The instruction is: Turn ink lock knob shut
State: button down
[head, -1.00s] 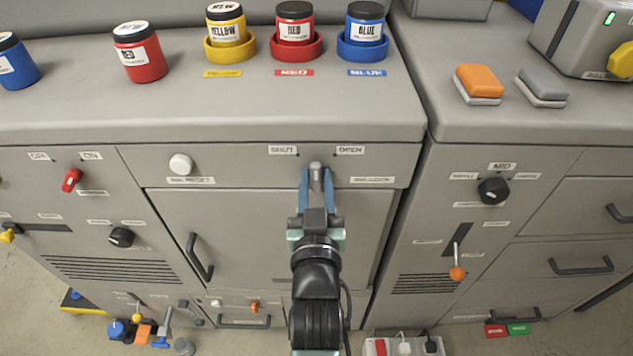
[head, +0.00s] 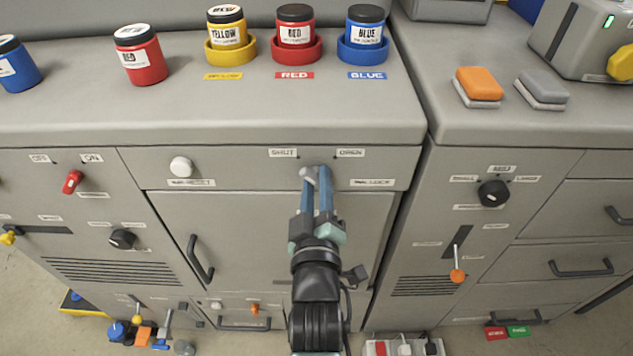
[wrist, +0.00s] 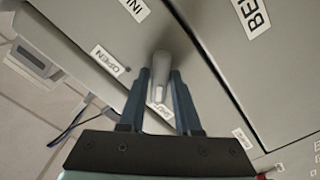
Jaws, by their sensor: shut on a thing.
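The ink lock knob (head: 309,174) is a light grey lever knob on the front panel of the middle cabinet. It sits below and between the SHUT label (head: 283,153) and the OPEN label (head: 350,153). My gripper (head: 316,178) is shut on it, with one blue finger on each side. In the wrist view the knob (wrist: 159,72) stands between the fingers, and its lower end points at a partly hidden label (wrist: 160,109). In the head view the knob leans toward the SHUT side. The fingers hide part of it.
A white reset button (head: 181,167) is to the left on the same panel. A door with a dark handle (head: 200,258) lies below. Ink jars stand on the counter above, including a blue jar (head: 364,27) in its ring. A black selector knob (head: 493,193) is on the right cabinet.

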dwell(0.3)
jog(key=c, duration=0.6)
grip_release()
jog(key=shift+s, duration=0.1)
jog(key=s, duration=1.2)
jog(key=shift+s+b, duration=0.3)
jog(key=shift+s, duration=0.1)
